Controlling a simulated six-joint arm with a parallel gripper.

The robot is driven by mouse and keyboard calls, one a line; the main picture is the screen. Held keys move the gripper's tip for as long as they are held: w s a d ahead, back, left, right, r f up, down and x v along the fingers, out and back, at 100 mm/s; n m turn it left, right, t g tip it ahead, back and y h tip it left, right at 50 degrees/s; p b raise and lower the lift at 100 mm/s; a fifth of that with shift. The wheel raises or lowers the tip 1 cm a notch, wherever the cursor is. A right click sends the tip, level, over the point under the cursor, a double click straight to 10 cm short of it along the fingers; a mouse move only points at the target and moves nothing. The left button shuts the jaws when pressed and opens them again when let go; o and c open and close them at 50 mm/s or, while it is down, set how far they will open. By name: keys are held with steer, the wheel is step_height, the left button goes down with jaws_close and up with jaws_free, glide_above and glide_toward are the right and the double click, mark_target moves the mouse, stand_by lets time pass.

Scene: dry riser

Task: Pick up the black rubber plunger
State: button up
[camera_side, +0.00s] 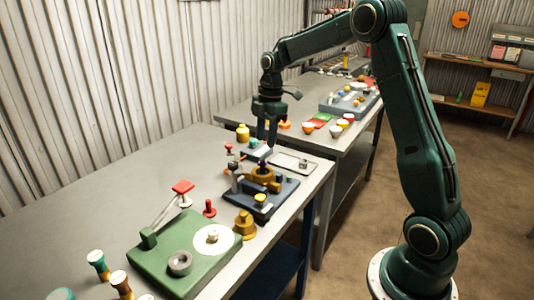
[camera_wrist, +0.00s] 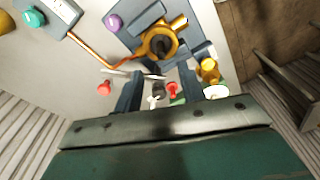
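My gripper (camera_wrist: 159,88) is open in the wrist view, its two dark fingers apart with nothing visibly held. In the side view my gripper (camera_side: 270,138) points down above the dark blue fixture (camera_side: 287,191). A round black piece (camera_wrist: 161,44), which looks like the black rubber plunger, sits inside a brass ring (camera_wrist: 146,47) on the fixture. The ring also shows in the side view (camera_side: 263,184). A smaller dark piece (camera_wrist: 158,89) and a red plunger-shaped piece (camera_wrist: 172,90) appear between the fingers, seemingly farther below. I cannot be sure which dark piece is the plunger.
A green base (camera_side: 190,252) with a white disc and a red-topped lever stands in front. A brass knob (camera_side: 245,224) and red knobs (camera_side: 209,208) stand close to the fixture. A second bench (camera_side: 345,142) behind carries more parts. The left bench surface (camera_side: 110,210) is largely clear.

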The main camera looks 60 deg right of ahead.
mark_target(263, 161)
steer(key=shift+w+a+f, duration=0.1)
steer(key=shift+a+f, duration=0.1)
steer(key=shift+f, duration=1.55)
steer(key=shift+f, duration=0.1)
steer(key=shift+w+a+f, duration=0.1)
steer(key=shift+a+f, duration=0.15)
steer(key=shift+f, duration=1)
steer(key=shift+a+f, duration=0.2)
steer(key=shift+f, duration=1.05)
jaws_close()
